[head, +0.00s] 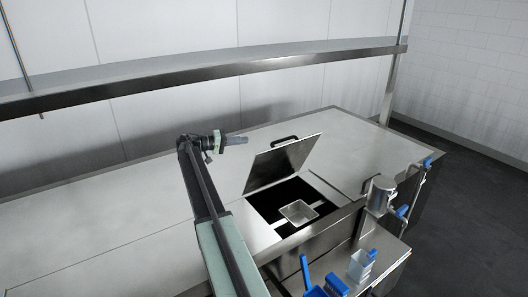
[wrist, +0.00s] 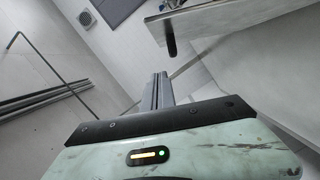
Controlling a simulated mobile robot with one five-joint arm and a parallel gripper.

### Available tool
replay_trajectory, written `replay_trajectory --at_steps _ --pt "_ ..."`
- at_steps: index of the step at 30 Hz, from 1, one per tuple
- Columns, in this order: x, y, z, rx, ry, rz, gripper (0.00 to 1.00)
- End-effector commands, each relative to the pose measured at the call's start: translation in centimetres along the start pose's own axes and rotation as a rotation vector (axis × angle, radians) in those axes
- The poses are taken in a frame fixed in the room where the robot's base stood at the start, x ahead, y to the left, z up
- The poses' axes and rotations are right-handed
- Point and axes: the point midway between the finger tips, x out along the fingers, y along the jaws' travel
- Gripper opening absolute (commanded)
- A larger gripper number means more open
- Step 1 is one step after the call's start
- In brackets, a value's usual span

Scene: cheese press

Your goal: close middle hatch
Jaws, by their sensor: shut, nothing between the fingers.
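The middle hatch lid (head: 280,163) is a square metal panel standing open, tilted up at the back of a dark square opening (head: 262,207) in the steel top. Its black handle (head: 284,141) is on the upper edge. My gripper (head: 244,140) is shut and empty, left of the lid near handle height, and looks apart from it. In the wrist view the shut fingers (wrist: 161,78) point towards a metal panel (wrist: 215,22), which appears to be the lid, with a dark handle (wrist: 171,39) on it.
A small metal tray (head: 299,212) sits on a bar in the opening. A long shelf (head: 200,73) runs along the wall behind. The left steel top is clear.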

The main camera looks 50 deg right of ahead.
Motion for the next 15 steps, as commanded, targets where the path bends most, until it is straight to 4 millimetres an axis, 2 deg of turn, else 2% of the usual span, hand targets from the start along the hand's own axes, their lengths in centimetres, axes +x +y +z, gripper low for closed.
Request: replay_trajectory --at_steps 4,7,15 --pt "0.2 0.0 0.0 0.000 -0.001 0.000 0.00" --pt "1.2 0.0 0.1 0.001 -0.004 0.002 0.00" --pt "6.9 0.0 0.3 0.001 -0.009 0.004 0.00"
